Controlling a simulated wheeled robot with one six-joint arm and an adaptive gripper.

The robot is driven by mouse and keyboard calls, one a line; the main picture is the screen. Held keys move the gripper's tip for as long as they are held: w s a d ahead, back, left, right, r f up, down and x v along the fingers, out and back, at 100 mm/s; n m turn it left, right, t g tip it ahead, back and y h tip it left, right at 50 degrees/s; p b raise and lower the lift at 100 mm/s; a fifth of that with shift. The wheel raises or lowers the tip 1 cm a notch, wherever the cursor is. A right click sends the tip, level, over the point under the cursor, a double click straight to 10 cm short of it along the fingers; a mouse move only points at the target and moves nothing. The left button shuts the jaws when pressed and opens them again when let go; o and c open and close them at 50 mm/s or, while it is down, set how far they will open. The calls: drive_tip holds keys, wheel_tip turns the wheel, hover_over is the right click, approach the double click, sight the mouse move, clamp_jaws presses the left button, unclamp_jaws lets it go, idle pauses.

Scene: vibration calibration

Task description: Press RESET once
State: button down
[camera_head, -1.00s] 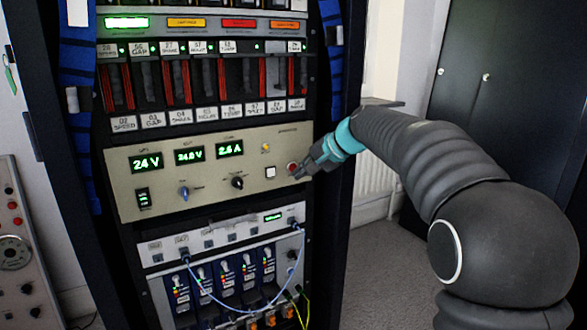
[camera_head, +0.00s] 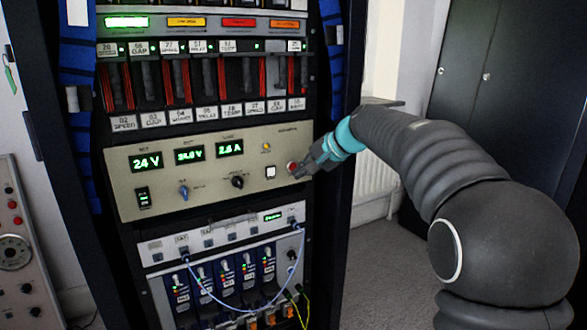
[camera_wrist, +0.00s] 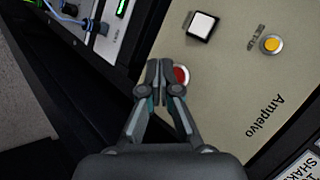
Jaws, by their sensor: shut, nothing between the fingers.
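A beige power panel (camera_head: 215,200) in the rack carries a round red button (camera_head: 292,167), a square white button (camera_head: 270,172) and a small round yellow button or lamp (camera_head: 266,147). No RESET label is readable. My gripper (camera_head: 300,174) is shut and empty, with its tips at the red button. In the wrist view, the gripper (camera_wrist: 166,72) partly covers the red button (camera_wrist: 181,76); I cannot tell whether it touches. The white button (camera_wrist: 201,25) and the yellow one (camera_wrist: 271,44) are clear of the fingers there.
The panel also has green number displays (camera_head: 188,155), a blue knob (camera_head: 183,192), a black knob (camera_head: 237,182) and a black rocker switch (camera_head: 143,198). Labelled modules sit above. A unit with a blue cable (camera_head: 215,300) sits below. A dark cabinet (camera_head: 480,100) stands at the right.

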drive_tip(key=shift+w+a, duration=0.1)
drive_tip(key=shift+w, duration=0.05)
drive_tip(key=shift+w+a+p, duration=0.15)
drive_tip(key=shift+w+p, duration=0.05)
drive_tip(key=shift+p, duration=0.15)
drive_tip(key=shift+w+a+p, duration=0.2)
drive_tip(key=shift+w+p, duration=0.1)
drive_tip(key=shift+w, duration=0.05)
idle(0.7)
drive_tip(key=shift+s+d, duration=0.1)
drive_tip(key=shift+s, duration=0.05)
idle(0.3)
drive_tip(key=shift+s+d+b, duration=0.35)
drive_tip(key=shift+s+b, duration=0.15)
drive_tip(key=shift+s, duration=0.05)
drive_tip(key=shift+s+d, duration=0.1)
drive_tip(key=shift+s+d+b, duration=0.65)
drive_tip(key=shift+s+b, duration=0.05)
drive_tip(key=shift+s, duration=0.3)
drive_tip(key=shift+s+d+b, duration=0.65)
drive_tip(key=shift+s, duration=0.35)
